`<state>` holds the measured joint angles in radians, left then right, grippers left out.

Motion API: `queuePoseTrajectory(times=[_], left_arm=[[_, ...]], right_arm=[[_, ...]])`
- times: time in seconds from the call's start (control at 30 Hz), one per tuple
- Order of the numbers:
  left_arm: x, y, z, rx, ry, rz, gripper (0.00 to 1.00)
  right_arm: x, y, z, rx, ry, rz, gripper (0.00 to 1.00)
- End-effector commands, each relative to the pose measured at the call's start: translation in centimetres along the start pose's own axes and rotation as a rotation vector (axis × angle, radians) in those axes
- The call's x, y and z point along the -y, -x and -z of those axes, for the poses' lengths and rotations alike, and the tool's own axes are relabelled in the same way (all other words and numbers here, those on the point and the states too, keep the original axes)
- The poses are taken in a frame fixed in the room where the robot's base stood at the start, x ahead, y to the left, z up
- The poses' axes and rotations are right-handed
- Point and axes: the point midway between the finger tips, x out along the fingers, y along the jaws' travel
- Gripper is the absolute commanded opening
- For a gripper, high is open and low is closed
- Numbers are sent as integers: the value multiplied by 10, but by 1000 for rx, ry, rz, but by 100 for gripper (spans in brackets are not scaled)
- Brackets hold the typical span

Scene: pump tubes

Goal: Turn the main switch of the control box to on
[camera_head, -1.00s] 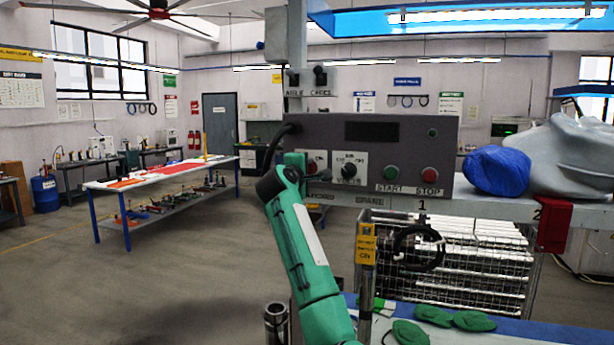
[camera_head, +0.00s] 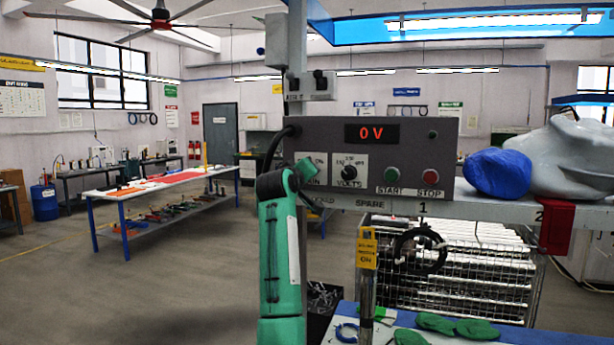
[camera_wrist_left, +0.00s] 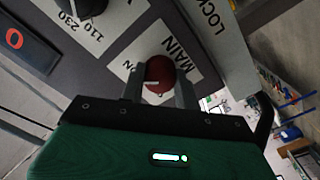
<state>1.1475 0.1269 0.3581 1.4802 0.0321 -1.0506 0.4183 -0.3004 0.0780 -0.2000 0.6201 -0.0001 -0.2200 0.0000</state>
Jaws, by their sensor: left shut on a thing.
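The grey control box (camera_head: 400,150) is mounted ahead of me, and its display (camera_head: 371,133) is lit red and reads 0 V. The main switch is a red round knob (camera_wrist_left: 159,72) on a white plate marked MAIN in the left wrist view. My left gripper (camera_wrist_left: 159,88) is shut on this knob, one finger on each side. In the head view my left gripper (camera_head: 306,169) is tilted against the lower left of the box and hides the knob and part of its plate.
Right of the main switch are the volts selector (camera_head: 349,172), the green start button (camera_head: 392,174) and the red stop button (camera_head: 430,176). A blue bundle (camera_head: 497,173) lies on the shelf to the right. A post with a yellow sign (camera_head: 367,248) stands below the box.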

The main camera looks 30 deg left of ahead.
Motion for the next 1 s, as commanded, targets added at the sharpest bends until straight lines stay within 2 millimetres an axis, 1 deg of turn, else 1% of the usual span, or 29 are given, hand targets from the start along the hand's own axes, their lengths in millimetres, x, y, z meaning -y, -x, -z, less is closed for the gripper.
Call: queuePoseTrajectory(times=[0.03,0.3,0.83,0.87,0.93,0.97,1.0], left_arm=[[3,-1,-2,4,-27,4,9],[2,-1,-2,5,-115,3,9],[2,-1,-2,5,-137,2,9],[2,-1,-2,5,-137,2,36],[1,0,-2,4,-136,2,50],[1,0,-2,4,-136,2,54],[1,0,-2,3,-136,1,54]], right_arm=[[0,-1,0,0,0,0,36],[-2,-2,0,0,1,-2,36],[-3,-2,-1,0,1,-3,36],[-3,-2,0,0,1,-3,36],[-3,-2,0,0,1,-3,36],[-3,-2,0,0,1,-3,36],[-3,-2,0,0,1,-3,36]])
